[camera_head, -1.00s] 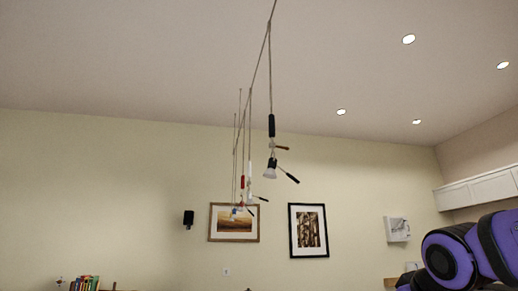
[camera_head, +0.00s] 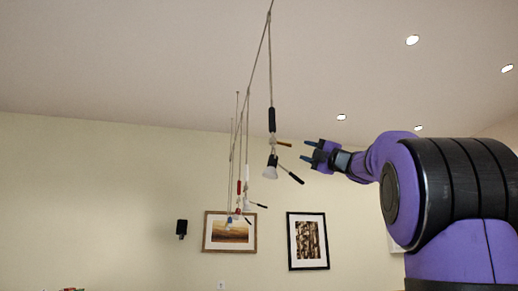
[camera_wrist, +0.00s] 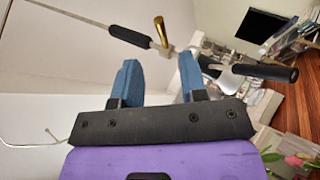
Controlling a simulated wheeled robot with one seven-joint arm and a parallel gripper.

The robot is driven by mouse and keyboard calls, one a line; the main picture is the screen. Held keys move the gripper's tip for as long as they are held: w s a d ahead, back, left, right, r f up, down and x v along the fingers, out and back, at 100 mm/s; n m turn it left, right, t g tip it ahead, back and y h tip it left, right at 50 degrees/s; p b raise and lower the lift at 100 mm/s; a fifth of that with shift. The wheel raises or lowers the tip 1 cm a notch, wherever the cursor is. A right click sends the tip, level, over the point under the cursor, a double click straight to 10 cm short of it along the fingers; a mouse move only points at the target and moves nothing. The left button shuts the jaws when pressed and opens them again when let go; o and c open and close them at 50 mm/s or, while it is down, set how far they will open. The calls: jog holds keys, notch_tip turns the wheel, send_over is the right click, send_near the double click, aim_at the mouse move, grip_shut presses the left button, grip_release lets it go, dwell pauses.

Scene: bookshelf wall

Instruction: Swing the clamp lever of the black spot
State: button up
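The black spot hangs on a cable, with a black sleeve (camera_head: 271,120) above and a pale lamp head (camera_head: 270,172) below. Its brass-coloured clamp lever (camera_head: 285,143) sticks out to the right between them. A rod with a black handle (camera_head: 296,178) slopes down right from the lamp head. My gripper (camera_head: 308,151) is open and empty, just right of the lever, pointing left. In the wrist view the lever (camera_wrist: 160,32) is beyond the fingertips, between their lines, and apart from them. The black handle (camera_wrist: 265,72) passes beyond the right finger there.
More spots hang behind on the same line, with a red sleeve (camera_head: 239,187), a white sleeve (camera_head: 247,172) and a blue part (camera_head: 229,220). Two framed pictures (camera_head: 307,240) (camera_head: 230,247) and a black wall box (camera_head: 182,228) are on the far wall. Air left of the spots is clear.

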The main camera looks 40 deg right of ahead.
aim_at(287, 145)
jog(key=shift+n+y, duration=0.5)
jog(key=shift+y, duration=0.1)
jog(key=x, duration=1.1)
jog(key=shift+w+a+f, duration=0.15)
jog(key=shift+w+a, duration=0.05)
jog(key=shift+w, duration=0.1)
grip_shut()
